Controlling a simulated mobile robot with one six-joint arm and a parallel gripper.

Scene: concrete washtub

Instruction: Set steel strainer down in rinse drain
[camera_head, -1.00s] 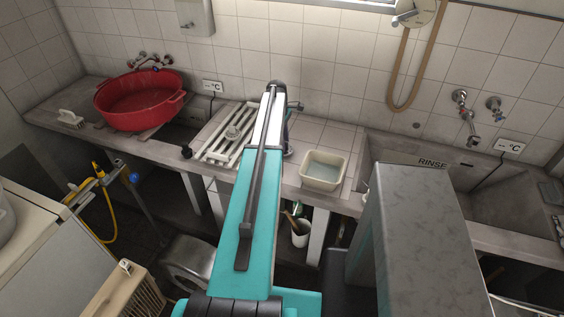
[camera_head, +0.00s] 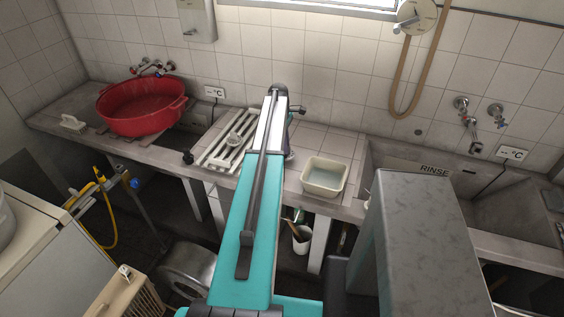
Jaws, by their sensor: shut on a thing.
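The rinse basin (camera_head: 395,163) is the sunken concrete trough on the right, with RINSE lettered on its wall. Its near part is covered by a grey shape in the foreground, and I cannot see the drain. My arm reaches forward over the counter, left of the basin. Its far end is above the counter between the slatted white rack and the square tub. My gripper is hidden behind the arm, and I cannot make out the steel strainer.
A slatted white rack (camera_head: 216,157) and a square cream tub (camera_head: 325,178) of water stand on the counter. A red basin (camera_head: 143,112) is at the left. Taps (camera_head: 470,122) and a hanging hose (camera_head: 403,85) are on the wall. A brush (camera_head: 73,123) lies far left.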

